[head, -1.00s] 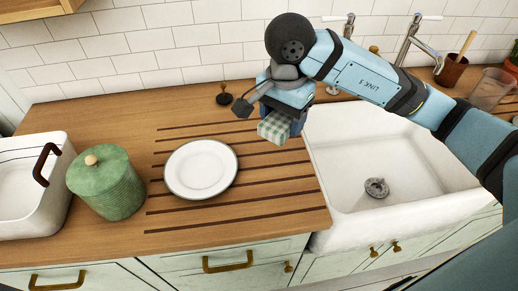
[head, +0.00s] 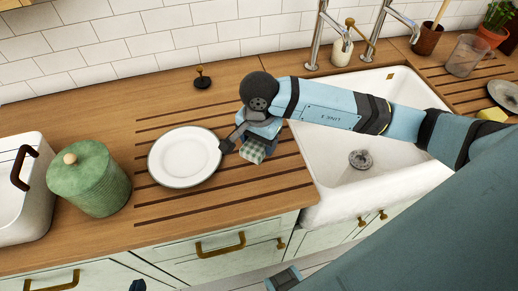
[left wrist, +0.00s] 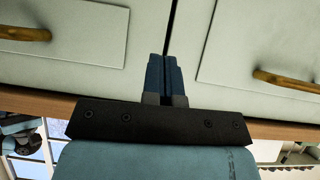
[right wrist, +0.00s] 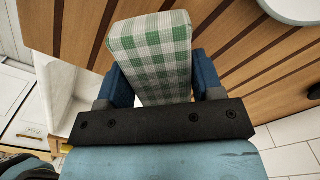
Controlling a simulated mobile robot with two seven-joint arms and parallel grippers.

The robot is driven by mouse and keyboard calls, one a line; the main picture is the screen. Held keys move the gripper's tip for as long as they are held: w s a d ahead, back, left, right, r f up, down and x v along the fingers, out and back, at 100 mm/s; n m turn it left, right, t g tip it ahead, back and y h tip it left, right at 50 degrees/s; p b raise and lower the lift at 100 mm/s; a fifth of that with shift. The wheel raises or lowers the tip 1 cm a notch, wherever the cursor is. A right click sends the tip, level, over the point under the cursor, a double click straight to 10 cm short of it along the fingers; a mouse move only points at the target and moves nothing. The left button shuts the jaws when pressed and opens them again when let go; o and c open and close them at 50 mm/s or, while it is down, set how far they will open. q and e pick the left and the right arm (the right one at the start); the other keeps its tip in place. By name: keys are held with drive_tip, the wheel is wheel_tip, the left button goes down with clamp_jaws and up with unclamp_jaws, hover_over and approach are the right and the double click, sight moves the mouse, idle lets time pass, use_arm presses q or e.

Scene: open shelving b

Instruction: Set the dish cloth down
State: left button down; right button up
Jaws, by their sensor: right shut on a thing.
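The dish cloth is a folded green-and-white checked block, seen in the head view (head: 253,150) and up close in the right wrist view (right wrist: 152,50). My right gripper (head: 258,140) is shut on it, with a blue finger on each side. It is low over the grooved wooden counter (head: 232,196), between the white plate and the sink. I cannot tell whether the cloth touches the wood.
A white plate (head: 185,157) lies just left of the cloth. A green lidded canister (head: 90,180) and a white bin (head: 22,200) stand further left. The white sink (head: 345,160) is on the right. Grooved counter in front of the cloth is clear.

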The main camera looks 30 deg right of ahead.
sight(259, 152)
wheel_tip(259, 152, down, 4)
drive_tip(key=shift+f, duration=0.1)
drive_tip(key=shift+f, duration=0.2)
drive_tip(key=o, duration=1)
drive_tip(key=shift+c, duration=0.2)
